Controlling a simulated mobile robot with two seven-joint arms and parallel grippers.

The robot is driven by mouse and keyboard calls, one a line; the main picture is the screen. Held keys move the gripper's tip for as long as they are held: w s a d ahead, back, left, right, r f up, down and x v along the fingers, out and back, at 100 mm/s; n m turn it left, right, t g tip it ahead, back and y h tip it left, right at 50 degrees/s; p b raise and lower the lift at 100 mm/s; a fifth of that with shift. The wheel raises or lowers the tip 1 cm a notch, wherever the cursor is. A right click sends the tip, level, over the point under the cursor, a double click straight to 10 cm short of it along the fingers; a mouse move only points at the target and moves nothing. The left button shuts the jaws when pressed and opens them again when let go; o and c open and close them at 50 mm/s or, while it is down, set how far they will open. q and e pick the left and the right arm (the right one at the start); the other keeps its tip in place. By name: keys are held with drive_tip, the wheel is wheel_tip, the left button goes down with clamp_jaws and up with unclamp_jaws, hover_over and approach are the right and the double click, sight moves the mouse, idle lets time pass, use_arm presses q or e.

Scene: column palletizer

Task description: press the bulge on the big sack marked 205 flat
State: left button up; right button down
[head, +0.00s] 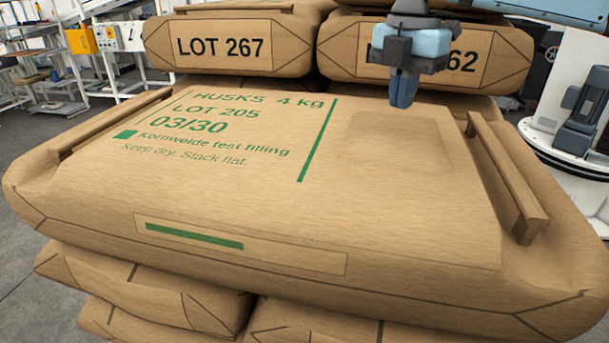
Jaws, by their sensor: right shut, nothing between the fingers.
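The big sack marked LOT 205 (240,200) lies flat on top of the stack in front of me, with green print on its upper face. Its bulge (400,140) is a low, rounded rectangular swelling on the right part of the top, right of the green line. My right gripper (402,103) points down over the back edge of the bulge, with its fingers together and nothing between them. I cannot tell whether the fingertips touch the sack. My left gripper is not in view.
Sacks marked LOT 267 (228,46) and one ending in 62 (482,57) lie behind. Raised bars run along the big sack's left (115,122) and right (505,175) sides. More sacks (150,290) lie beneath. Grey and white machinery (575,110) stands at right.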

sight(396, 130)
drive_tip(key=shift+f+b, duration=2.1)
drive_tip(key=shift+f, duration=0.65)
idle(0.7)
drive_tip(key=shift+s+f+b, duration=0.15)
drive_tip(key=shift+f+b, duration=0.05)
drive_tip(key=shift+b, duration=0.15)
idle(0.8)
drive_tip(key=shift+r+p, duration=2.15)
drive_tip(key=shift+r, duration=2.7)
